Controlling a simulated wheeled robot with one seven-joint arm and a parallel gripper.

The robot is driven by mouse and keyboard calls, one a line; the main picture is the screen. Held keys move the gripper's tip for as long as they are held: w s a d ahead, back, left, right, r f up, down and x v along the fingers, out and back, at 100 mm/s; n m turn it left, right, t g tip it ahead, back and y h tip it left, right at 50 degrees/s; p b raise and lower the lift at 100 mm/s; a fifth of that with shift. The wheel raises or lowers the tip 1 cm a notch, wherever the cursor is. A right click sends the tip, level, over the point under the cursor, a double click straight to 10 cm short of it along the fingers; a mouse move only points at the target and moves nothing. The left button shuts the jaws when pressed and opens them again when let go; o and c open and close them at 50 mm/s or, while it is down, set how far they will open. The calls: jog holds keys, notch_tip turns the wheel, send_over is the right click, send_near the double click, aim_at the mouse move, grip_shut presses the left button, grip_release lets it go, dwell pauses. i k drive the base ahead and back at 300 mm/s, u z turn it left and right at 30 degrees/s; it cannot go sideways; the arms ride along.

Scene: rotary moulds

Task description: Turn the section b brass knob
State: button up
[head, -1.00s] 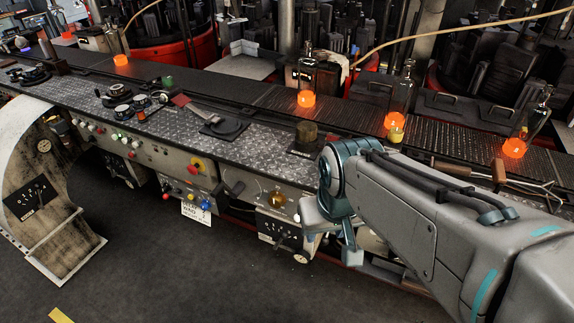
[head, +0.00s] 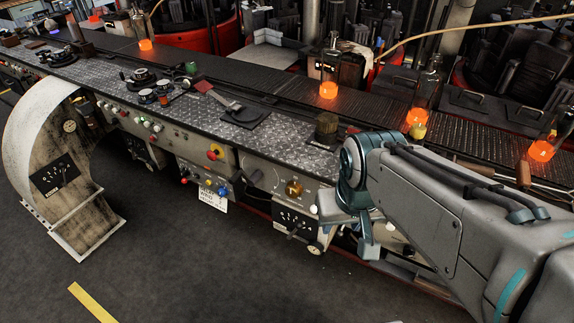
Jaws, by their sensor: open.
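A round brass knob (head: 294,188) sits on the front of a control panel below the conveyor bench, above a dark dial plate. No section letter is legible near it. My gripper (head: 351,233) is just to the right of the knob in the picture, in front of the bench and pointing down. Its two fingers are apart, with nothing visible between them. The gripper appears clear of the knob, but the depth between them is hard to judge. My arm hides the panels to the right.
The metal bench (head: 190,110) carries levers and dials. A panel with red, blue and yellow knobs (head: 208,188) is left of the brass knob. Bottles above glowing orange lumps (head: 417,117) line the conveyor. A curved metal guard (head: 70,200) stands at left. The dark floor in front is free.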

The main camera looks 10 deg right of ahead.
aim_at(293, 189)
jog(key=k, duration=0.5)
jog(key=z, duration=1)
jog(key=i, duration=0.75)
jog(key=u, duration=1.05)
